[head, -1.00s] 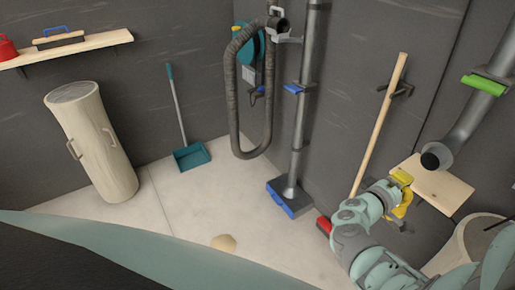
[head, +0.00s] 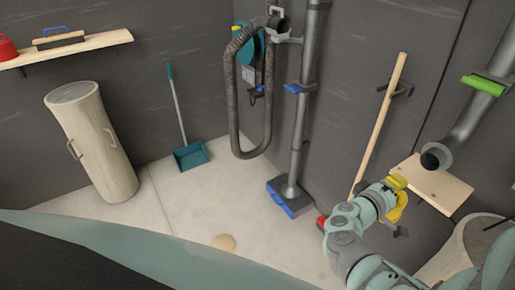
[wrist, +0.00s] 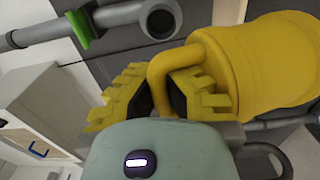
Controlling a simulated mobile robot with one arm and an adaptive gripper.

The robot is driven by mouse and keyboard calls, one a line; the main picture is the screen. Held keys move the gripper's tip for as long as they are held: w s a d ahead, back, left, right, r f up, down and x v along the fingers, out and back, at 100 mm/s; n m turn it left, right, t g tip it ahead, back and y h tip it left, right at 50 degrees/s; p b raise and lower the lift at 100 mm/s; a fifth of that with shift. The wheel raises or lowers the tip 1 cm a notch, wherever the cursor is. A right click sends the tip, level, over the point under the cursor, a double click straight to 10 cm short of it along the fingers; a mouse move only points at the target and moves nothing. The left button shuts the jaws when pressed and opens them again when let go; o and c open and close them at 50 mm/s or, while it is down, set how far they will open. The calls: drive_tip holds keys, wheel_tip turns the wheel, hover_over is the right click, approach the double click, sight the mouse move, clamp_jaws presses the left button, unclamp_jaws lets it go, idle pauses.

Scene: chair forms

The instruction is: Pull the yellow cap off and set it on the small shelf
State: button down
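The yellow cap (head: 401,208) is off any pipe and hangs at my gripper (head: 396,183), just left of the small shelf. In the wrist view the yellow cap (wrist: 270,65) fills the upper right, its looped handle between the yellow fingers of my gripper (wrist: 162,92). The fingers look shut on that handle; their tips are partly hidden behind it. The small shelf (head: 448,191) is a pale wooden board on the right wall, with its visible top bare. The grey pipe (head: 467,127) ends in an open dark mouth over the shelf's back part.
A green clamp (head: 483,84) holds the pipe. A long wooden handle (head: 382,125) leans on the wall left of the shelf. A round bin (head: 470,245) stands below the shelf. A blue-footed vertical pipe (head: 300,120) stands further left. The floor at the middle is mostly clear.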

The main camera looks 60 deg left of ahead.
drive_tip(key=shift+s+r+p, duration=0.25)
drive_tip(key=shift+r+p, duration=0.5)
drive_tip(key=shift+r, duration=0.45)
drive_tip(key=shift+s+r+p, duration=0.25)
drive_tip(key=shift+r+p, duration=0.45)
drive_tip(key=shift+r, duration=0.5)
drive_tip(key=shift+d+f, duration=0.1)
